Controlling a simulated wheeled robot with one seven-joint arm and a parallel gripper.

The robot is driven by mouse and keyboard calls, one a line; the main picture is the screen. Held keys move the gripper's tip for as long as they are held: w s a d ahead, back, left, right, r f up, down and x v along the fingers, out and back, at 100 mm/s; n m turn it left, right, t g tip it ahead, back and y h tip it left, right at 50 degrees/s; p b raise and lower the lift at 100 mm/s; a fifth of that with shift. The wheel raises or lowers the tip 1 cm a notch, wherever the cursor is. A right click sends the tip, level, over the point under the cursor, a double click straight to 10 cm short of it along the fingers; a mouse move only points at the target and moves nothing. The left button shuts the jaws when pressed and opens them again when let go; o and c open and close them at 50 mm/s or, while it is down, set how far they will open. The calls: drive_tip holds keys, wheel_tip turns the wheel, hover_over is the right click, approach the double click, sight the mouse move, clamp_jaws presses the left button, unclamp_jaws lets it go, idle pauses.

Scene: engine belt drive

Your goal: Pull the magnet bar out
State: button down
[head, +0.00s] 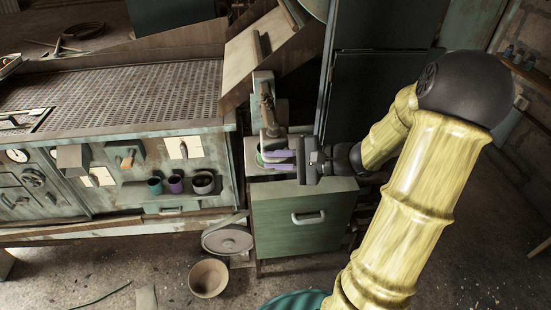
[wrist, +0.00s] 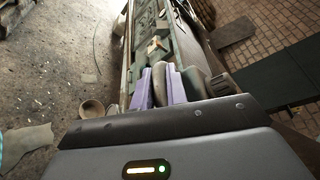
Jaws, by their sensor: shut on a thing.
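My gripper (head: 280,158), with purple fingers, reaches left over the green drawer cabinet to a small machine (head: 264,105) with a rusty upright part. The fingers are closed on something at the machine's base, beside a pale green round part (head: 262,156). In the wrist view my gripper (wrist: 162,82) points at the bench front, with a grey rounded piece between or just behind the fingers. The held piece is mostly hidden; I take it to be the magnet bar, but its shape and how far it sits in the machine cannot be told.
The green cabinet (head: 302,222) stands under my gripper. To the left is a bench (head: 110,95) with a perforated top and cups (head: 176,184) on a front ledge. A brown bowl (head: 209,278) and a grey round part (head: 228,240) are low in front. A dark cabinet (head: 375,95) rises behind.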

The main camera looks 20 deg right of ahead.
drive_tip(key=c, duration=1.5)
unclamp_jaws()
drive_tip(key=shift+s, duration=0.2)
drive_tip(key=shift+c, duration=0.2)
drive_tip(key=shift+o, duration=0.7)
drive_tip(key=shift+s+r, duration=0.1)
drive_tip(key=shift+s, duration=0.15)
drive_tip(key=shift+w, duration=0.3)
drive_tip(key=shift+s+d, duration=0.25)
drive_tip(key=shift+s, duration=0.05)
drive_tip(key=b+v, duration=0.4)
drive_tip(key=v, duration=1.2)
drive_tip(key=shift+s+d, duration=0.25)
drive_tip(key=shift+d, duration=0.05)
